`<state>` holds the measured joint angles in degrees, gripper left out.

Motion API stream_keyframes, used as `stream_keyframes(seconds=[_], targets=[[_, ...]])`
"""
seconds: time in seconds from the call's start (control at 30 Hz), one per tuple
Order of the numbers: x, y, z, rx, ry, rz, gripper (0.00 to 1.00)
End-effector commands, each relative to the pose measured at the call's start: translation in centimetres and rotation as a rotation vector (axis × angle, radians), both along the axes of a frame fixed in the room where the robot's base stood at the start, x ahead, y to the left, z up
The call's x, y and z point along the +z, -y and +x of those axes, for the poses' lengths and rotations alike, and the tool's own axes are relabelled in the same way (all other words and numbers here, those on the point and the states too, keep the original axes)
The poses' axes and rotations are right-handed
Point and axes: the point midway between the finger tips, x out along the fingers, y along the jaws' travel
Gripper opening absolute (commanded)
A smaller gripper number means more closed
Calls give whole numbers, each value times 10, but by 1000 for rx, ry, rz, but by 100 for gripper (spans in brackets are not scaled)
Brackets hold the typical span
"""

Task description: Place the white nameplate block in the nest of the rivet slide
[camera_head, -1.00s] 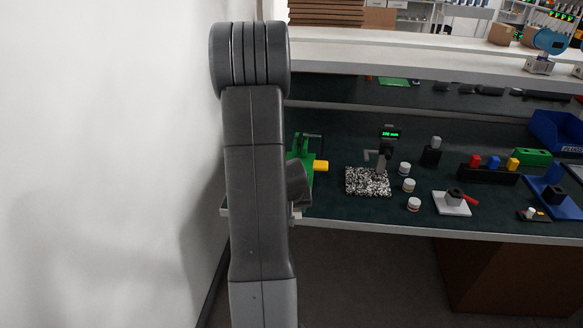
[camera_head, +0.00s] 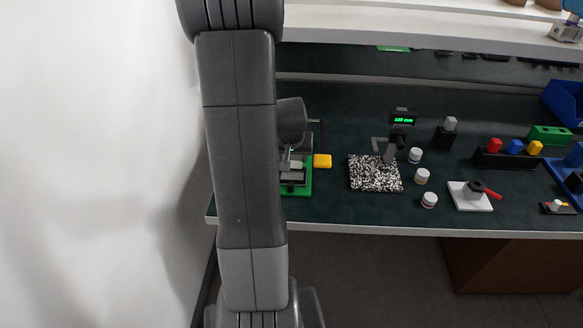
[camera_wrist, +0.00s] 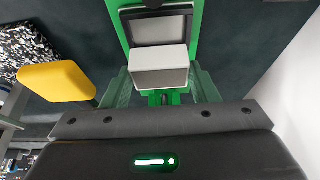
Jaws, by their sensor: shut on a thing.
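The white nameplate block (camera_wrist: 160,68) is between the fingers of my gripper (camera_wrist: 161,84), which is shut on it in the wrist view. The rivet slide has a green base (camera_wrist: 197,20), with a dark-framed pale recess (camera_wrist: 158,29), seemingly its nest, just beyond the block. The block overlaps the recess's near edge in the picture; I cannot tell its height above it. In the head view, my gripper (camera_head: 291,157) is over the green slide (camera_head: 303,190), partly hidden by my arm. A yellow piece (camera_head: 322,161) is beside the slide, also in the wrist view (camera_wrist: 56,81).
A black-and-white speckled plate (camera_head: 375,174) with a green-lit gauge (camera_head: 403,119) stands right of the slide. A white wall (camera_head: 90,160) is close on the left. The bench's front edge (camera_head: 380,229) is near.

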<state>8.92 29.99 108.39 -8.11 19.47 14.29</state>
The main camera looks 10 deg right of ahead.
Motion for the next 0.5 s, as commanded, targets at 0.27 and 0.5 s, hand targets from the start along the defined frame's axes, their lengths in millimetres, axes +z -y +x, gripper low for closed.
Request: stream_keyframes(seconds=[0.27, 0.5], targets=[[-35, 0, 0, 1, -3, 0, 26], [-46, 0, 0, 1, 2, -1, 26]])
